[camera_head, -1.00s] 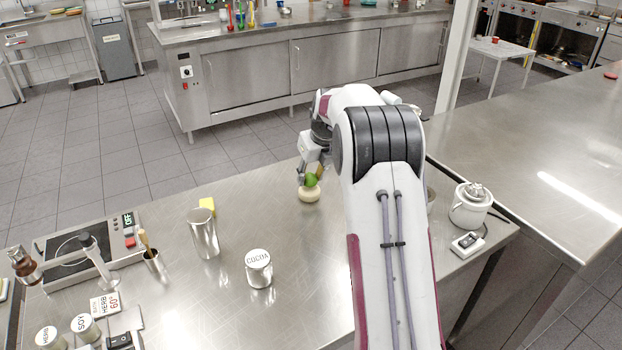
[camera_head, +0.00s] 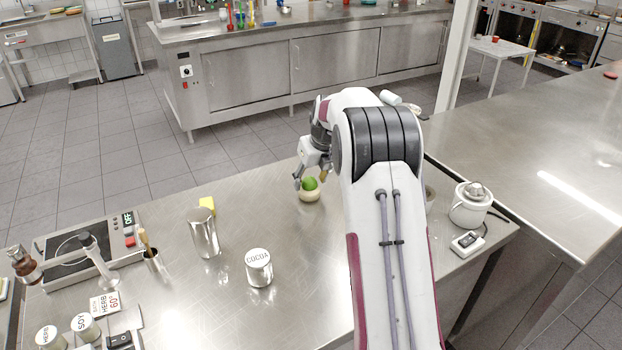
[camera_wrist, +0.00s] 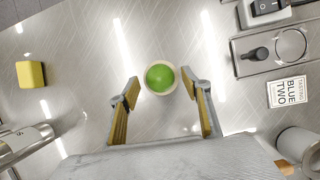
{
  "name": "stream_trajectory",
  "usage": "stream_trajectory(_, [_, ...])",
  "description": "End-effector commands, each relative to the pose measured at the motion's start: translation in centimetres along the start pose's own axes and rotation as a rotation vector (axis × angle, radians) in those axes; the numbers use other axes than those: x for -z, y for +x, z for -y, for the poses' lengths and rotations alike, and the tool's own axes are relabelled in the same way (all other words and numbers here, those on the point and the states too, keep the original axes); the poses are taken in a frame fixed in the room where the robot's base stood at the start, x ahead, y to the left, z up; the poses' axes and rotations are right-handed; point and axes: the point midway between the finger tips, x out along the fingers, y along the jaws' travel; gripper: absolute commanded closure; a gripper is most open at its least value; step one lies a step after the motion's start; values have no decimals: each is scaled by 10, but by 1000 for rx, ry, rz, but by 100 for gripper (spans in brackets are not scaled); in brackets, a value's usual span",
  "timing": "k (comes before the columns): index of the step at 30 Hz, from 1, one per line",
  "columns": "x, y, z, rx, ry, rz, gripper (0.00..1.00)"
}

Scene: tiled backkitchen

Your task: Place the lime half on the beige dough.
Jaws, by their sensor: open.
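The green lime half (camera_head: 310,183) rests on top of the beige dough (camera_head: 309,196), a pale round lump on the steel counter. In the wrist view the lime half (camera_wrist: 160,78) sits near the middle of the dough, whose rim (camera_wrist: 146,91) shows as a pale ring around it.
A yellow block (camera_head: 207,204), a metal tumbler (camera_head: 204,234) and a cocoa tin (camera_head: 259,268) stand to the left. A white pot (camera_head: 469,205) and a switch box (camera_head: 467,243) stand to the right. The counter (camera_head: 255,210) around the dough is clear.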

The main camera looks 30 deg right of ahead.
Motion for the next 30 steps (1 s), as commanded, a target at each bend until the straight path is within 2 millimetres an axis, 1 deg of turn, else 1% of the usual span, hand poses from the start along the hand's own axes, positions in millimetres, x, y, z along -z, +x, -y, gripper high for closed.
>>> stream_trajectory(5, [-1,-2,0,0,0,1,52])
stream_trajectory(8, [-2,-7,0,1,0,2,52])
stream_trajectory(14, [-2,-25,0,1,0,2,52])
stream_trajectory(27, [-2,-90,0,1,0,3,52])
stream_trajectory(30, [-2,-103,0,1,0,2,52])
